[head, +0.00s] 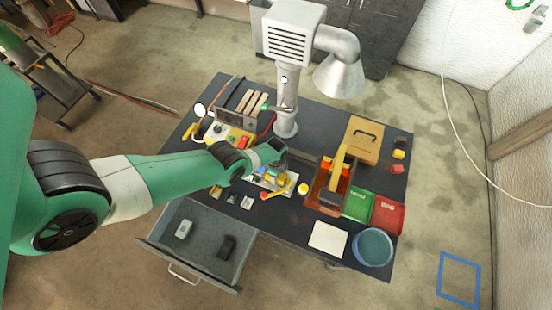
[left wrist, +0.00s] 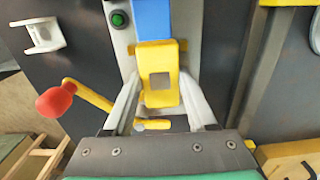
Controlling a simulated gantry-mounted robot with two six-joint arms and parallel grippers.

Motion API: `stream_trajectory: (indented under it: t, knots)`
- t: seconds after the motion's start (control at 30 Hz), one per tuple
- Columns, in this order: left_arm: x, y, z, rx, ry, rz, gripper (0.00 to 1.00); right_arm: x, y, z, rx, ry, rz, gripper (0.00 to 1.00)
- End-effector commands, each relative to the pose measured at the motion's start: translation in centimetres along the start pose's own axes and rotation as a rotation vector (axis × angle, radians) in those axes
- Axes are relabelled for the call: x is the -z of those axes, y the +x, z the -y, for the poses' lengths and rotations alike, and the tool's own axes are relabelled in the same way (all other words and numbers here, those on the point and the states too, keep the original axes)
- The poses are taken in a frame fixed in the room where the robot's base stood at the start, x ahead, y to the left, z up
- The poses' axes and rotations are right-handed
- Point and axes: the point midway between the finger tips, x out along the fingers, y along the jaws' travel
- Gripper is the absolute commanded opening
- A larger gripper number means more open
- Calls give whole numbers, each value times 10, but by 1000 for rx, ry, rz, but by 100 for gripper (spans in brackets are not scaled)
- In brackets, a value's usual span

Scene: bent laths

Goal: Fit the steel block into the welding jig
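The welding jig (head: 272,180) is on the dark bench, a small fixture with blue and yellow parts. In the left wrist view, its grey plate (left wrist: 118,45) carries a green button, a blue part (left wrist: 153,18) and a yellow part (left wrist: 158,60) with a grey square in it. A yellow lever with a red knob (left wrist: 55,101) sticks out left. My left gripper (left wrist: 160,95) is over the jig, fingers apart on either side of the yellow part; I cannot tell whether they touch it. It also shows in the head view (head: 277,165). I cannot surely pick out the steel block.
A pale grey bracket-shaped piece (left wrist: 42,36) lies beside the jig. An open drawer (head: 205,262) juts from the front.

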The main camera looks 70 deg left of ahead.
Motion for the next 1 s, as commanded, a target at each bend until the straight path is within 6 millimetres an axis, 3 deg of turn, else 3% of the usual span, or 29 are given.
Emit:
stream_trajectory:
  t: [0.03,0.2,0.63,0.77,1.0]
  knots:
    - [0,0,0,1,0,0,60,0,0,0,0,0,0,50]
    - [0,0,0,0,0,0,91,0,0,0,0,0,0,50]
    - [0,-9,0,0,0,0,92,6,7,0,0,0,0,50]
    - [0,-28,0,0,0,0,92,19,21,0,0,0,0,50]
    - [0,-82,0,0,0,0,92,56,60,0,0,0,0,50]
